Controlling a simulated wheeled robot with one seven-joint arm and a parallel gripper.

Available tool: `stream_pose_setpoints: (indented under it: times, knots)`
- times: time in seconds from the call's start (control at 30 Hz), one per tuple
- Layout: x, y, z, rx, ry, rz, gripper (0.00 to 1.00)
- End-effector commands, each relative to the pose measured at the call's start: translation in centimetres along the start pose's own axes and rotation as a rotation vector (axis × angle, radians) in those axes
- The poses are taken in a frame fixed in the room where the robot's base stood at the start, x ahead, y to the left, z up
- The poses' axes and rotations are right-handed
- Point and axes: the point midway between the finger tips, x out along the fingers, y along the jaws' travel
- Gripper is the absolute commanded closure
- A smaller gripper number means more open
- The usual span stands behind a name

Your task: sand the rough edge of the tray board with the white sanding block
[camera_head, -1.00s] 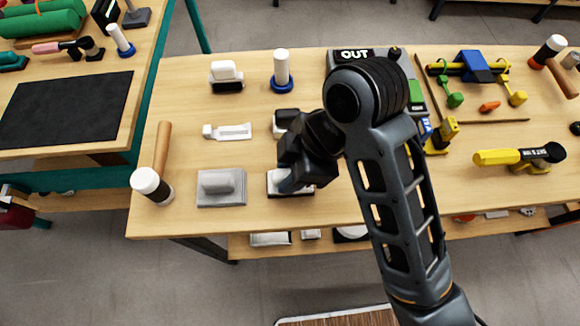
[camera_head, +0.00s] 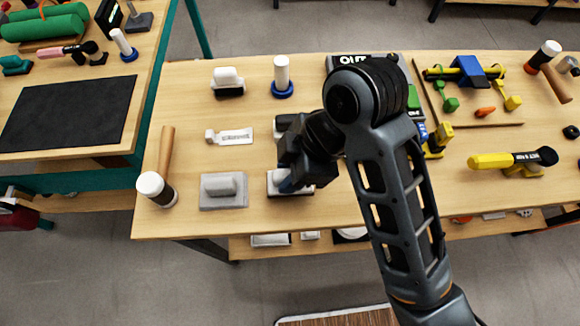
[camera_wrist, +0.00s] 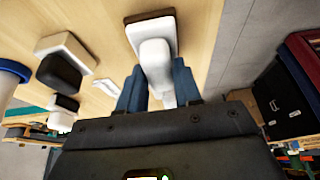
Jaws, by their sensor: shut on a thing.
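The white sanding block (camera_head: 276,181) has a rounded white handle and a dark brown base; it is at the front of the wooden table, partly hidden by my gripper. In the wrist view the block (camera_wrist: 155,58) shows larger, with its handle between my blue fingertips. My gripper (camera_head: 288,184) is shut on that handle; it also shows in the wrist view (camera_wrist: 158,84). I cannot tell whether the base touches the tabletop. I cannot surely identify the tray board or its rough edge in these views.
A grey block (camera_head: 223,190) with a handle lies just left of the sanding block, and a white-headed mallet (camera_head: 156,188) farther left. Dark-based (camera_head: 228,81) and blue-based (camera_head: 282,77) white-handled tools stand behind. Yellow tools (camera_head: 505,160) lie right. The table's front edge is close.

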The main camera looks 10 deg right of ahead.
Motion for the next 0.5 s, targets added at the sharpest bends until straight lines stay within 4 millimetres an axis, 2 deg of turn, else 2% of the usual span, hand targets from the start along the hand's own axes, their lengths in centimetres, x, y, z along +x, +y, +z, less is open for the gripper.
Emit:
stream_pose_setpoints:
  times: [0.03, 0.5]
  knots:
    - [-0.7, 0.0, -0.3, 0.000, 0.000, 0.000, 1.00]
    - [-3.5, 0.0, -1.5, 0.000, 0.000, 0.000, 1.00]
